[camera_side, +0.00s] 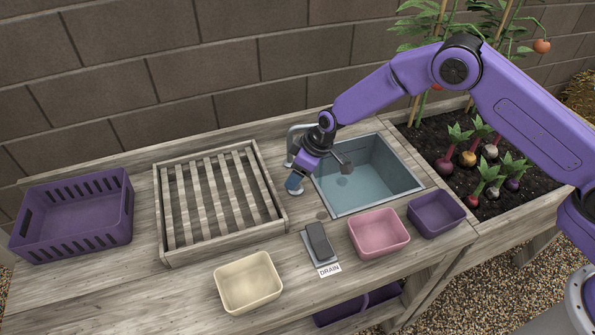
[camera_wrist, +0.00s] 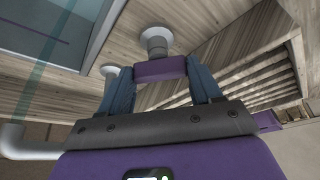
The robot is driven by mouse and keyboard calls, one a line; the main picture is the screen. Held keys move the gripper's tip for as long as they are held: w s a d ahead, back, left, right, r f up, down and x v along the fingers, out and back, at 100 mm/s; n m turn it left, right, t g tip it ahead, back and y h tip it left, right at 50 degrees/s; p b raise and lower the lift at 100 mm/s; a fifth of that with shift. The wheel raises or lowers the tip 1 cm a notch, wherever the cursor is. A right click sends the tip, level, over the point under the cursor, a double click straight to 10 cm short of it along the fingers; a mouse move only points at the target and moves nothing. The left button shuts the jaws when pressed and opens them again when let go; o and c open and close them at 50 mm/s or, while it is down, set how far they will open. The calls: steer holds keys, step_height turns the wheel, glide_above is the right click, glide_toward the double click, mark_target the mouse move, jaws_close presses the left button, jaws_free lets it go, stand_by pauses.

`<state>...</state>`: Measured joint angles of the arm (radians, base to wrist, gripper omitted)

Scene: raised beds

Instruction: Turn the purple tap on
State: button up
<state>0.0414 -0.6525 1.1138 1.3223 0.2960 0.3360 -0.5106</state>
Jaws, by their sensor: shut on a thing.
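The purple tap (camera_wrist: 160,69) shows in the wrist view as a short purple bar on a grey stem with a round pale base on the wooden counter. My gripper (camera_side: 294,181) is low beside the left edge of the sink (camera_side: 372,205) in the side view. In the wrist view its two blue fingers stand on either side of the purple bar and are shut on it. In the side view the gripper hides most of the tap. The grey faucet pipe (camera_side: 296,133) rises behind the gripper.
A slatted wooden rack (camera_side: 164,212) lies just left of the gripper. A drain pedal (camera_side: 318,240), pink bin (camera_side: 378,232), small purple bin (camera_side: 436,212) and cream bin (camera_side: 247,281) stand in front. A large purple basket (camera_side: 73,213) is far left. A second round base (camera_wrist: 110,71) shows in the wrist view.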

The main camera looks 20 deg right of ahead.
steer(key=n+g+y, duration=0.1)
steer(key=n, duration=0.3)
steer(key=shift+w+d, duration=0.1)
steer(key=shift+w+n+g, duration=0.1)
steer(key=shift+n+g, duration=0.9)
steer(key=shift+n, duration=1)
steer(key=o, duration=1.1)
steer(key=shift+c, duration=0.2)
steer(key=shift+r, duration=0.1)
steer(key=v, duration=1.7)
steer(key=shift+d, duration=0.2)
